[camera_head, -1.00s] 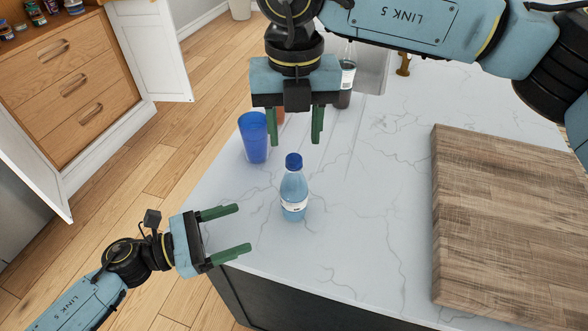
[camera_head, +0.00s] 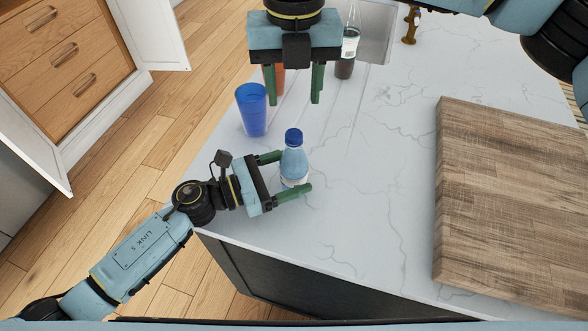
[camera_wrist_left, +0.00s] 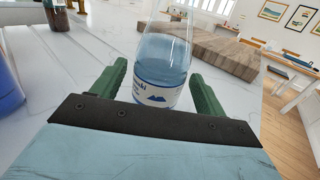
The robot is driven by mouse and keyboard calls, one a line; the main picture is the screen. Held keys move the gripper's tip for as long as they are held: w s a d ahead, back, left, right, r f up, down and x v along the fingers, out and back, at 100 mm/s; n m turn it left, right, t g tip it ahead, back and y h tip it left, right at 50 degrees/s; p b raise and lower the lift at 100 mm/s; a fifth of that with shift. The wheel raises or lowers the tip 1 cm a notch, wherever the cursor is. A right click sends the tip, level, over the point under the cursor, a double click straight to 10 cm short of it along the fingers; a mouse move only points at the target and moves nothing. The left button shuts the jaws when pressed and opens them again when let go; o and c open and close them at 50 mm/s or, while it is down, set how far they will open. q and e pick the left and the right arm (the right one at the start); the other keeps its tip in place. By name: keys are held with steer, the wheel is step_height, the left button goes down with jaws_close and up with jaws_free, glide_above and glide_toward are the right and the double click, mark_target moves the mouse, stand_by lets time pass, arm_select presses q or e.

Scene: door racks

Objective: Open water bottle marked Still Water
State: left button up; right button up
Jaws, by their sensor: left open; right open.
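A clear water bottle (camera_head: 294,163) with a blue cap and a white label stands upright on the white marble counter. My left gripper (camera_head: 290,173) is open and low over the counter, with its fingers reaching to either side of the bottle. In the left wrist view the bottle (camera_wrist_left: 164,62) stands between the two green fingers, with gaps visible at both sides. Its cap is out of that view, and the label is only partly readable. My right gripper (camera_head: 293,98) is open and empty, pointing down above and behind the bottle.
A blue cup (camera_head: 252,110) stands behind the bottle to the left. An orange cup (camera_head: 274,79) and a dark bottle (camera_head: 345,68) are farther back, partly behind my right gripper. A thick wooden board (camera_head: 510,200) lies to the right. The counter between bottle and board is clear.

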mark_target(294, 133)
arm_select(q)
steer(key=shift+w+d, duration=0.3)
steer(key=shift+d, duration=0.3)
arm_select(e)
steer(key=shift+w, duration=0.1)
arm_select(q)
jaws_close()
arm_select(e)
steer(key=m, duration=0.4)
steer(key=shift+m, duration=0.3)
steer(key=m, duration=0.4)
steer(key=shift+f+m, duration=0.3)
steer(key=shift+f, duration=0.3)
step_height(294, 133, down, 7)
steer(key=shift+r, duration=0.1)
